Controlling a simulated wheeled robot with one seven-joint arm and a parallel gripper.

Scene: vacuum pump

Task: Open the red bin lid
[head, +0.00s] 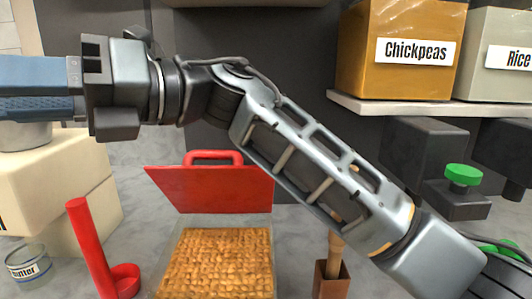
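The red bin lid (212,190) stands raised and tilted behind the bin, with its red loop handle (213,155) at the top. In front of it is the clear-walled bin (272,250), filled with a woven-looking orange-brown content that shows openly from above. My gripper (112,90) is at the upper left, above and to the left of the lid and apart from it. It points left, and a blue part lies at or beyond its end. I cannot tell whether its fingers are open or shut.
A red upright post with a ring (92,250) stands left of the bin, beside a butter tin (29,262). Cream boxes (85,170) are at left. A brown holder (331,280) stands right of the bin. A shelf (400,104) carries chickpeas (390,75) and rice (490,80) bins.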

